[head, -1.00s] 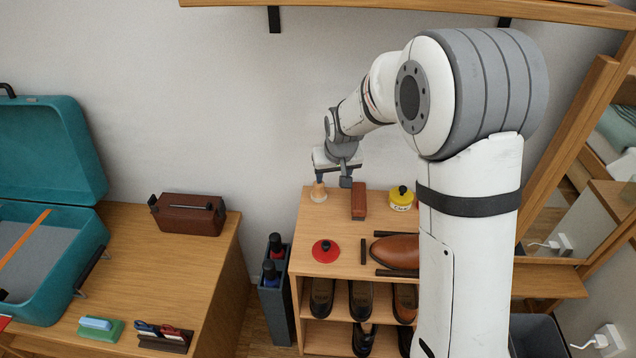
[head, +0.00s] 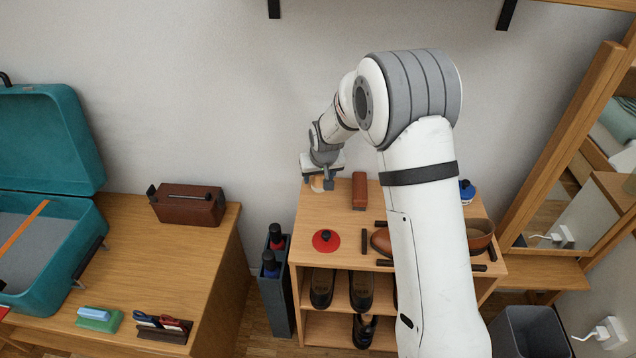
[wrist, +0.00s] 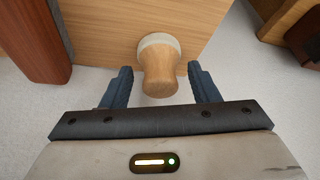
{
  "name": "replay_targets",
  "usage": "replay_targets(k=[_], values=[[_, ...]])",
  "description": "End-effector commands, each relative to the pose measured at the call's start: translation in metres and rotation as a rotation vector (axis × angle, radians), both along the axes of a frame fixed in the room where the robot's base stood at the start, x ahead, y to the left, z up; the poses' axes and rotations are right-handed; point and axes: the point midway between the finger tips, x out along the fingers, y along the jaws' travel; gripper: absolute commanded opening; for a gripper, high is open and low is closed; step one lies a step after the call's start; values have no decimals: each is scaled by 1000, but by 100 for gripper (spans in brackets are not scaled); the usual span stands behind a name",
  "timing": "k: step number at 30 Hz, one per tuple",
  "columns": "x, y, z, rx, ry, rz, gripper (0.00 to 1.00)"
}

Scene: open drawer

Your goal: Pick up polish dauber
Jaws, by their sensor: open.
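The polish dauber (wrist: 160,68) has a pale wooden handle and a whitish round pad. In the wrist view it lies between the two dark fingers of my gripper (wrist: 162,86), which are open, with a gap on each side of the handle. In the head view my gripper (head: 318,183) is low at the back left of the shoe rack's top (head: 345,215). The dauber (head: 317,184) shows there only in part, behind the fingers.
A reddish-brown brush block (head: 359,190) stands just right of my gripper. A red disc with a black knob (head: 326,240) lies nearer the front. A brown shoe (head: 381,242) is partly behind my arm. A wall is close behind the rack.

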Motion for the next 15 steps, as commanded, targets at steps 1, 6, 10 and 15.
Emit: replay_targets(k=[1, 6, 10, 15], values=[[0, 0, 1, 0, 0, 0, 55], [0, 0, 1, 0, 0, 0, 45], [-1, 0, 1, 0, 0, 0, 34], [-1, 1, 1, 0, 1, 1, 21]])
